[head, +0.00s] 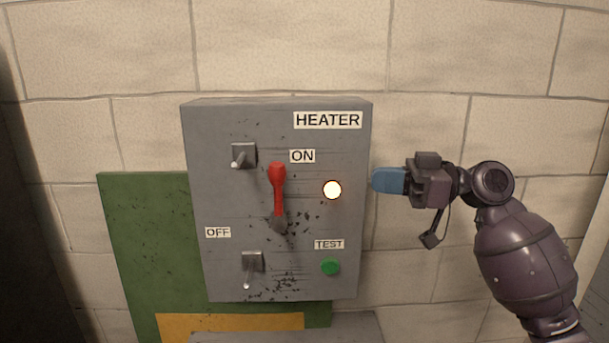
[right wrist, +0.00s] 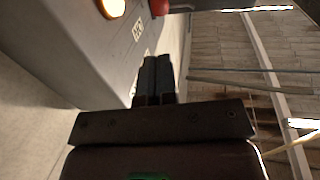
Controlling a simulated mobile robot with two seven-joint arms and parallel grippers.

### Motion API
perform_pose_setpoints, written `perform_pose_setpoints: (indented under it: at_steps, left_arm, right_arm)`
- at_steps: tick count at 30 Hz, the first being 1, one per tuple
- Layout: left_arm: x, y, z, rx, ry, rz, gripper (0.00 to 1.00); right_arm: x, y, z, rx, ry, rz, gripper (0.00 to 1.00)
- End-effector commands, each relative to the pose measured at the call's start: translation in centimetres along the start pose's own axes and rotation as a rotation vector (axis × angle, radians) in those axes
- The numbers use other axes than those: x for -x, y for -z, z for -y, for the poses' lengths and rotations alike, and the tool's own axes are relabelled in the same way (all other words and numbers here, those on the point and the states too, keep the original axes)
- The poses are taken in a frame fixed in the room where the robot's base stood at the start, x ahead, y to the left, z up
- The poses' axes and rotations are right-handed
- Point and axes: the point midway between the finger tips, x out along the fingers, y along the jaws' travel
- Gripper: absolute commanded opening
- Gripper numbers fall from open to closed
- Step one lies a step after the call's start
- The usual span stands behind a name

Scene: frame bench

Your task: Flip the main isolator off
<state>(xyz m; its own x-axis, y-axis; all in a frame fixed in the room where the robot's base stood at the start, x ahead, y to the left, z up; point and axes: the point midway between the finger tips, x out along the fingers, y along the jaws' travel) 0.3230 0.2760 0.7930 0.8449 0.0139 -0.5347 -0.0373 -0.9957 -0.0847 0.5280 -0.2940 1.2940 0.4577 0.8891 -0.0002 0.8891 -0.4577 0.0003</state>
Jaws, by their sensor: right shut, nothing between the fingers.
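The grey isolator box (head: 230,200) hangs on the block wall, with a "HEATER" label (head: 327,120). Its red lever (head: 278,190) points up beside the "ON" label (head: 302,156); the "OFF" label (head: 217,232) is lower left. A round lamp (head: 332,190) on the box glows, and it also shows in the right wrist view (right wrist: 112,7). My right gripper (head: 376,180) is shut and empty, just right of the box, its blue fingertips pointing left. In the right wrist view its dark fingers (right wrist: 157,72) lie together. My left gripper is in neither view.
Two small toggle switches, one upper (head: 243,156) and one lower (head: 252,262), sit left of the lever. A green test button (head: 330,267) is at lower right. A green board (head: 145,235) stands behind the box. The wall right of the box is bare.

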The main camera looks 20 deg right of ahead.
Motion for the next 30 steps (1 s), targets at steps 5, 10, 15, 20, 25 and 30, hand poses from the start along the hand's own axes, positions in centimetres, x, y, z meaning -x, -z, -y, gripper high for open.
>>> perform_pose_setpoints:
  at_steps: [5,10,15,20,25,30]
  left_arm:
    - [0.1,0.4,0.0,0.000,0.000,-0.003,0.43]
    - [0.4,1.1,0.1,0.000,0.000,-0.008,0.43]
    - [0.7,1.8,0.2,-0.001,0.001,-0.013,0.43]
    - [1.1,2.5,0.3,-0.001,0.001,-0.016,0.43]
    - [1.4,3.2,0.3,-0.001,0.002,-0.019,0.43]
    - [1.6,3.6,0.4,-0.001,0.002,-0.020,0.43]
  right_arm:
    - [-0.9,0.1,0.0,-0.001,0.001,-0.002,0.00]
    - [-3.4,0.3,0.0,0.000,0.002,-0.003,0.00]
    - [-6.4,0.3,0.0,0.000,0.002,-0.003,0.00]
    - [-9.3,0.3,0.0,-0.001,0.002,-0.002,0.00]
    - [-11.8,0.3,0.0,-0.001,0.000,-0.002,0.00]
    - [-13.4,0.1,0.0,-0.001,0.000,-0.001,0.00]
